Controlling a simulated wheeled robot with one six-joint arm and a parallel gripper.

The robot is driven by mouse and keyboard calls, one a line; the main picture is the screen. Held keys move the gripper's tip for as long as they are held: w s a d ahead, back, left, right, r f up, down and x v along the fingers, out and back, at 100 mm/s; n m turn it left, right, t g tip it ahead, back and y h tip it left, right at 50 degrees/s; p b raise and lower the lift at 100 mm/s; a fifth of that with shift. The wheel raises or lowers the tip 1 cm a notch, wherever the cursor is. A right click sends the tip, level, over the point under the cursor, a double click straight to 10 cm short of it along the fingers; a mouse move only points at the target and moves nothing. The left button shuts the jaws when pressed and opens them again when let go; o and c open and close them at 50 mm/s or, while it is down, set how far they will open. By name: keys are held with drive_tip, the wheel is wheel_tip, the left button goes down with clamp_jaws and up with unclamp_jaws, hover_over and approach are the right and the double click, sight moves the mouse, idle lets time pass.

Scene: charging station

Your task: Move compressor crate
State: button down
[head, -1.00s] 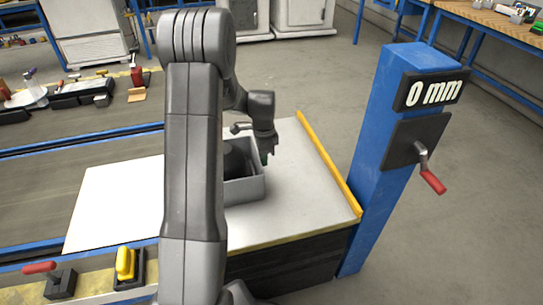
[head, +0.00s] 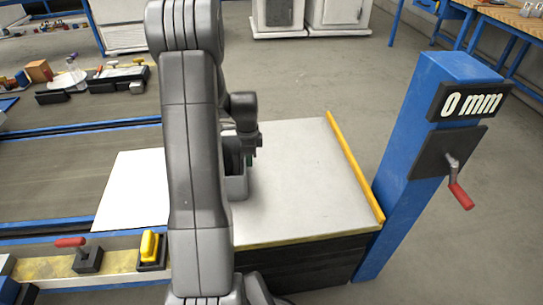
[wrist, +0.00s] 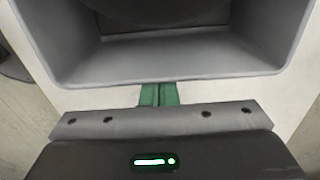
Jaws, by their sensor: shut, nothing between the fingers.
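The grey open-topped crate (head: 237,188) stands on the pale lift platform (head: 290,205). My arm hides most of it in the head view. In the wrist view the crate's near wall (wrist: 170,68) fills the top, with a dark round object, probably the compressor (wrist: 160,10), inside. My gripper (head: 250,160) is down at the right side of the crate. Its green fingertips (wrist: 160,94) are together and empty, outside the wall and at or very close to it; contact cannot be told for sure.
A yellow rail (head: 355,168) edges the platform on the right. Beyond it stands a blue post (head: 415,160) with a "0 mm" sign (head: 470,104) and red-handled crank (head: 458,185). A white panel (head: 130,190) lies left of my arm. The platform's right part is clear.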

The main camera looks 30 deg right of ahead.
drive_tip(key=w+a+p, duration=0.1)
drive_tip(key=w+a, duration=0.3)
drive_tip(key=a, duration=0.8)
drive_tip(key=w+a+p, duration=0.1)
drive_tip(key=w+a, duration=0.4)
drive_tip(key=a, duration=0.7)
drive_tip(key=shift+w+a, duration=0.15)
drive_tip(key=shift+a, duration=0.15)
drive_tip(key=d+r, duration=0.1)
drive_tip(key=r, duration=0.2)
drive_tip(key=s+d+r+p, duration=0.1)
drive_tip(key=r, duration=0.2)
drive_tip(key=d+r, duration=0.1)
drive_tip(key=r, duration=0.3)
drive_tip(key=shift+s+d+p, duration=0.25)
drive_tip(key=shift+d+p, duration=0.15)
